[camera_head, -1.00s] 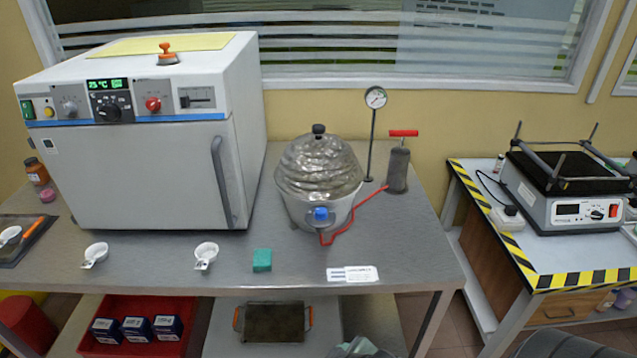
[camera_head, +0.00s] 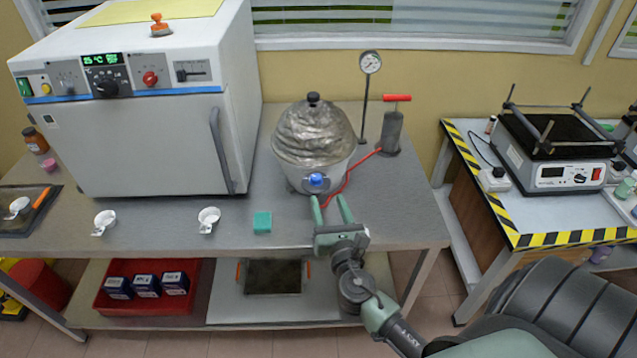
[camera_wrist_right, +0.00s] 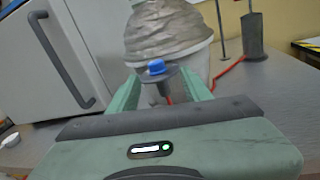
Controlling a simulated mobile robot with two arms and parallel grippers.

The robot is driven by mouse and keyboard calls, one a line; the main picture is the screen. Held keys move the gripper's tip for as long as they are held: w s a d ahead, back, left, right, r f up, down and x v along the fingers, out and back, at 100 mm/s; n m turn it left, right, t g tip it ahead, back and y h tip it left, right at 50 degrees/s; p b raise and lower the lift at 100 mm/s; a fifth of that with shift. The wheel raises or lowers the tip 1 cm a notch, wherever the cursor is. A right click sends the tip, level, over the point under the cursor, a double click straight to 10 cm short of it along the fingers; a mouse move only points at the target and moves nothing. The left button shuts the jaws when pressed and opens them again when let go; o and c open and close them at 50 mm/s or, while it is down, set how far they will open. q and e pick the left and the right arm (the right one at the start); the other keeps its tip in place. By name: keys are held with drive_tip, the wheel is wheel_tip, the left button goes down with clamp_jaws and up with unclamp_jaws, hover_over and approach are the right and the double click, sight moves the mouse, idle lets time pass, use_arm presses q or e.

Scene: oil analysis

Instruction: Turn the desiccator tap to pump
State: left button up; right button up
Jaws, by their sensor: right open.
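The desiccator (camera_head: 310,140) stands on the steel bench, its dome covered in crumpled silvery foil with a black knob on top. Its blue tap (camera_head: 316,180) is low on the front, and a red hose (camera_head: 350,180) runs from there to the hand pump (camera_head: 391,130). My right gripper (camera_head: 329,203) is open just in front of the tap, fingers pointing at it. In the right wrist view the blue tap (camera_wrist_right: 157,67) shows between the two green fingers (camera_wrist_right: 160,92), with no clear contact. My left gripper is not in view.
A white oven (camera_head: 150,140) fills the bench's left side. A pressure gauge (camera_head: 370,63) stands on a post behind the desiccator. White dishes (camera_head: 208,217) and a green block (camera_head: 262,222) lie near the front edge. A striped side table (camera_head: 490,205) is at right.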

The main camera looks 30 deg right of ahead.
sight(317, 181)
drive_tip(key=shift+n, duration=0.7)
drive_tip(key=x, duration=0.5)
drive_tip(key=p+x, duration=0.1)
drive_tip(key=x, duration=0.2)
drive_tip(key=shift+w+a, duration=0.25)
drive_tip(key=shift+a, duration=0.1)
clamp_jaws()
